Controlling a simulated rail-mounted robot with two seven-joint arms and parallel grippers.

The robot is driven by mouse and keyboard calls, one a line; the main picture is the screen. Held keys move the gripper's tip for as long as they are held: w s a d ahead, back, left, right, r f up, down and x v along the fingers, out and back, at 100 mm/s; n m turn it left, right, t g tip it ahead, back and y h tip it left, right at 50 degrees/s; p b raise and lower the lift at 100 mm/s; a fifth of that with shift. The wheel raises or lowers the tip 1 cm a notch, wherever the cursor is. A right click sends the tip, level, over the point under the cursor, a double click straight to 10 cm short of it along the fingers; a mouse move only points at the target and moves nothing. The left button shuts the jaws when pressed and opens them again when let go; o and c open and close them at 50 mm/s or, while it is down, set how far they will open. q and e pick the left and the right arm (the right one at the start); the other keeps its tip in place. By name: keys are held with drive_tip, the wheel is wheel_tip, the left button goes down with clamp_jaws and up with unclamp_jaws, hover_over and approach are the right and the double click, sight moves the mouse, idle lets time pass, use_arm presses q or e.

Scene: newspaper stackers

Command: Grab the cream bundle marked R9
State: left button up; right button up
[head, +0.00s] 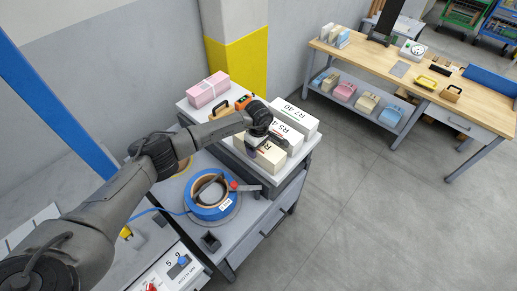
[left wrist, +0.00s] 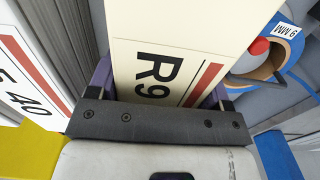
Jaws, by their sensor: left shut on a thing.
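The cream bundle marked R9 (left wrist: 150,45) lies between the two purple fingers of my left gripper (left wrist: 162,88) in the left wrist view. The fingers are shut on its sides, and the black R9 and a red stripe show on its face. In the head view my left gripper (head: 254,147) is over the cream bundle (head: 270,158) at the near end of a row on the grey cart top. My wrist covers part of its label there. My right gripper is not in view.
White bundles R5 (head: 290,133) and R7 40 (head: 298,114) stand close beside it. A pink bundle (head: 208,90) and an orange tool (head: 221,111) are behind. A blue roll (head: 207,211) lies on the lower surface in front. A wooden workbench (head: 385,62) stands right, across open floor.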

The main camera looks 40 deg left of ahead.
use_arm(q)
drive_tip(key=c, duration=0.5)
drive_tip(key=shift+r, duration=0.15)
drive_tip(key=shift+r, duration=0.1)
